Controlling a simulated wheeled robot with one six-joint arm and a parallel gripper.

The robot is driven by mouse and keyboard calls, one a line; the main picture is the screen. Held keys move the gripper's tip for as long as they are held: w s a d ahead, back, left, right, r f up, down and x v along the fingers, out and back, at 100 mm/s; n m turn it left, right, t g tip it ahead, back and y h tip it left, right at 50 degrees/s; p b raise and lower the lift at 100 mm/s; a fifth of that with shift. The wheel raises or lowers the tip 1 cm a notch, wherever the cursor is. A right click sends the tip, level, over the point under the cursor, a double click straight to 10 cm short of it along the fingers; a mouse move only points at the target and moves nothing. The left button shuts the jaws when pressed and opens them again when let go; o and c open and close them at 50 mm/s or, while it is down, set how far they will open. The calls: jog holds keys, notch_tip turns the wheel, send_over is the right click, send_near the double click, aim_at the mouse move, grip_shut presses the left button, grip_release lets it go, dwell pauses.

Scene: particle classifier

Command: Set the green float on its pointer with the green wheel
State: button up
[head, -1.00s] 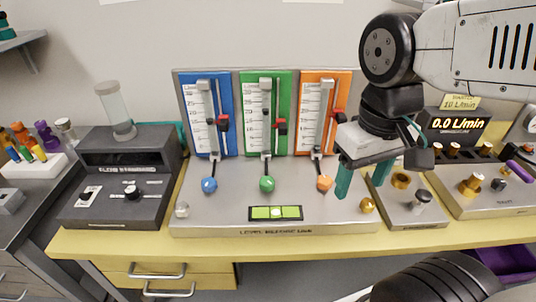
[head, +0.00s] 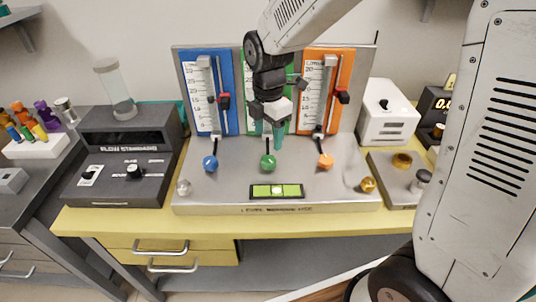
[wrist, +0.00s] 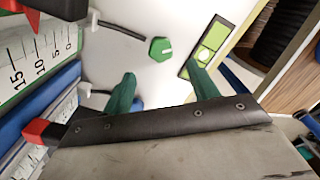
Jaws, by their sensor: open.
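The green wheel (head: 268,162) is a small green knob on the sloping front of the metal stand, below the green gauge panel (head: 288,124). It also shows in the wrist view (wrist: 159,47), beyond my fingertips. My gripper (head: 268,136) is open and empty just above the wheel, with the green fingers pointing down. In the wrist view the two fingers (wrist: 162,88) are spread, apart from the wheel. My arm hides most of the green panel in the head view, including its float and pointer. The wrist view shows part of a green-edged scale and a red pointer (wrist: 31,16); the float cannot be read.
A blue wheel (head: 210,162) and an orange wheel (head: 326,160) flank the green one, under the blue (head: 225,75) and orange (head: 345,72) gauges. A green bubble level (head: 277,191) lies in front. A dark flow standard box (head: 120,187) stands left, a white box (head: 388,122) right.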

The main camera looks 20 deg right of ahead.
aim_at(268, 159)
notch_tip(268, 159, down, 8)
jog(key=shift+r, duration=0.15)
dwell(0.3)
jog(key=shift+c, duration=0.2)
jog(key=c, duration=0.9)
